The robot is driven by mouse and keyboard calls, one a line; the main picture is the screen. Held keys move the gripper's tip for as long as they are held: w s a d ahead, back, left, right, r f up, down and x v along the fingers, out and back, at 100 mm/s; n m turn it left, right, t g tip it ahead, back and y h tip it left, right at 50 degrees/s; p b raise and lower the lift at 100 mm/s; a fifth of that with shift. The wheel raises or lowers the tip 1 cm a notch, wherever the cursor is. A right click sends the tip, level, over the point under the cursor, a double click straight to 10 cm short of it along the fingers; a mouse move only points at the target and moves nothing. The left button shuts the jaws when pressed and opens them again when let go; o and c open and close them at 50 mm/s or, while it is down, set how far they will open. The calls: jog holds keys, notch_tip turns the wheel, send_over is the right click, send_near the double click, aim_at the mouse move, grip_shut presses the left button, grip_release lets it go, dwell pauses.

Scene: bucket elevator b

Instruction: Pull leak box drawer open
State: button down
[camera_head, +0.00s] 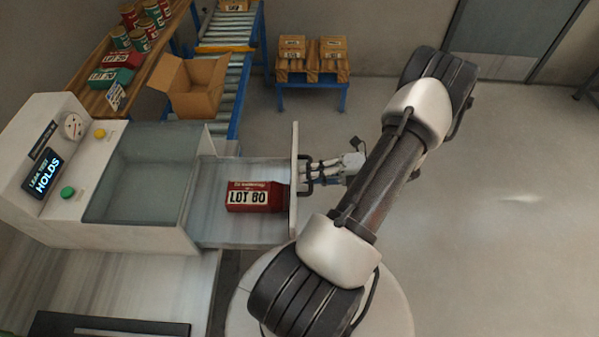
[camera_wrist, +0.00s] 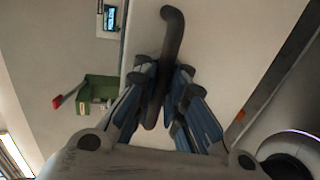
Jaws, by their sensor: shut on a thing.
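The leak box (camera_head: 75,205) stands at the left in the head view, with a display reading "LEAK TEST HOLDS". Its drawer (camera_head: 215,225) is out to the right of the box. A red pack labelled "LOT 80" (camera_head: 256,196) lies in the drawer, close to the front panel (camera_head: 294,150). My gripper (camera_head: 318,172) is at the outer side of that panel, shut on the dark drawer handle (camera_head: 304,170). In the wrist view the handle (camera_wrist: 171,35) runs between the fingers of my gripper (camera_wrist: 158,85).
An open cardboard box (camera_head: 192,90) sits by a roller conveyor (camera_head: 238,65) at the back. A wooden table (camera_head: 75,85) holds several cans and red and green packs. A blue-legged stand (camera_head: 312,80) carries brown boxes.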

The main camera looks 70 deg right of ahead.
jog(key=shift+d+r, duration=0.1)
jog(key=shift+r, duration=0.05)
jog(key=c, duration=1.9)
grip_release()
jog(key=shift+s, duration=0.1)
jog(key=v, duration=1.2)
